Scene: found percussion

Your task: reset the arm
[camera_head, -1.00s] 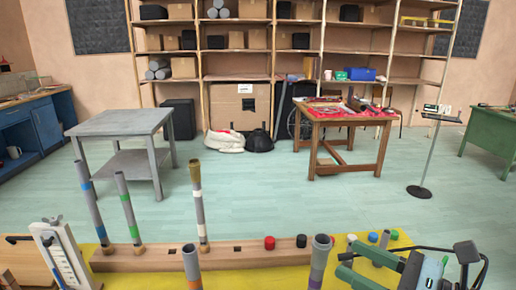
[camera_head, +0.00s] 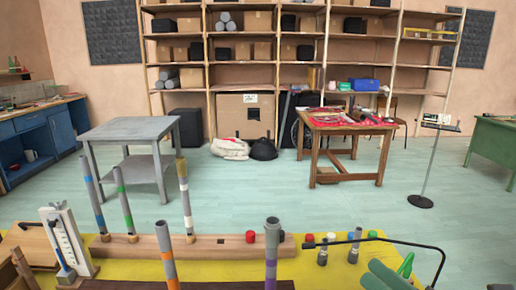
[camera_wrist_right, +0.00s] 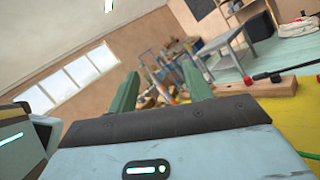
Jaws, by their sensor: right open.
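My right gripper (camera_head: 388,274) shows at the bottom right of the head view, with only its green fingers in sight, over the yellow table top. In the right wrist view its two green fingers (camera_wrist_right: 160,88) stand apart with nothing between them.
Short dark tubes (camera_head: 323,252) and coloured caps stand near the right gripper, with a dark curved rod (camera_head: 400,243) beyond. A white scaled stand (camera_head: 68,243) is at left.

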